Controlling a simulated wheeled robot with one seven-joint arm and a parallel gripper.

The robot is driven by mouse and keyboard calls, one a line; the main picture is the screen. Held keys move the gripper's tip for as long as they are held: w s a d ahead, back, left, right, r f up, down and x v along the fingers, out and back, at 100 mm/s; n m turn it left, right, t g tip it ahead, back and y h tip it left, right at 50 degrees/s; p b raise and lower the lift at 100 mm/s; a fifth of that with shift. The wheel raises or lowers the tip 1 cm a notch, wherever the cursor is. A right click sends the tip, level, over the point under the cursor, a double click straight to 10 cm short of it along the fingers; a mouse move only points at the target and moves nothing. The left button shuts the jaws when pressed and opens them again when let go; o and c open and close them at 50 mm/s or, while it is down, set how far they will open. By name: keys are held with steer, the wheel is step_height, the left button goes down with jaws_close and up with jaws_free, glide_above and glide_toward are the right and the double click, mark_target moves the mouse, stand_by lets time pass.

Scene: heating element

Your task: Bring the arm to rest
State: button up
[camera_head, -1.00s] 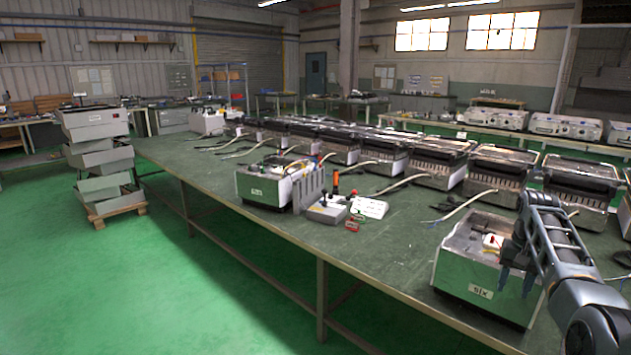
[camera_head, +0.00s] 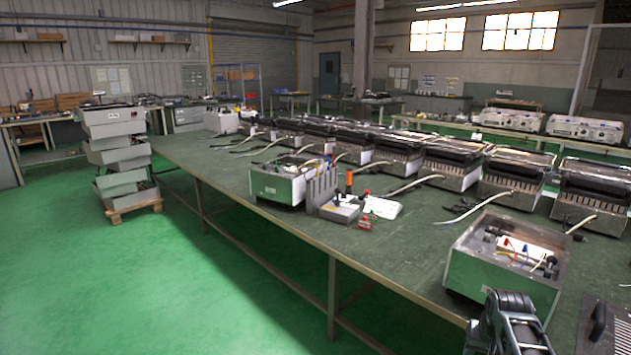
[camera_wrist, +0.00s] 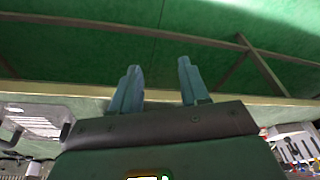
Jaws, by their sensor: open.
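My gripper shows in the wrist view (camera_wrist: 160,80). Its two blue-grey fingers stand well apart with nothing between them. Beyond the fingers are the table's edge, metal table legs and the green floor. In the head view only a dark grey part of my arm (camera_head: 508,325) shows at the bottom right, in front of the near table edge. My gripper itself is not visible in that view. An open metal housing (camera_head: 485,281) with wires and small parts inside stands on the table just beyond my arm, with a visible gap at its top.
The long green table (camera_head: 400,250) carries a row of heaters (camera_head: 450,165), a smaller housing (camera_head: 275,185), a grey tool holder (camera_head: 338,210) and loose cables. A dark grille (camera_head: 600,335) lies at the right. Stacked grey boxes (camera_head: 115,150) stand left. The green floor is clear at left.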

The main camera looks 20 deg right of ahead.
steer(key=s+a+f+n+t, duration=0.1)
steer(key=s+a+f, duration=0.15)
steer(key=a, duration=0.25)
steer(key=s+a+f+n+t+h, duration=0.1)
steer(key=s+a+f, duration=0.15)
steer(key=a, duration=0.25)
steer(key=s+a+f+n+t, duration=0.1)
steer(key=s+a+f, duration=0.15)
steer(key=a, duration=0.25)
steer(key=s+a+r+n+t, duration=0.2)
steer(key=s+a+r+t, duration=0.1)
steer(key=s+a, duration=0.7)
steer(key=s+a+r+n+t+y, duration=0.1)
steer(key=s+a+r+t, duration=0.1)
steer(key=s+r, duration=0.4)
steer(key=s+a+r+n+t+y, duration=0.1)
steer(key=s+a+r, duration=0.4)
steer(key=r, duration=0.7)
steer(key=s+a+r+n+t, duration=0.2)
steer(key=s+a+r+t, duration=0.1)
steer(key=s+r, duration=0.4)
step_height(320, 180, up, 3)
steer(key=shift+s+a+f+y, duration=0.1)
steer(key=shift+s+a+y, duration=0.2)
steer(key=shift+s+y, duration=0.1)
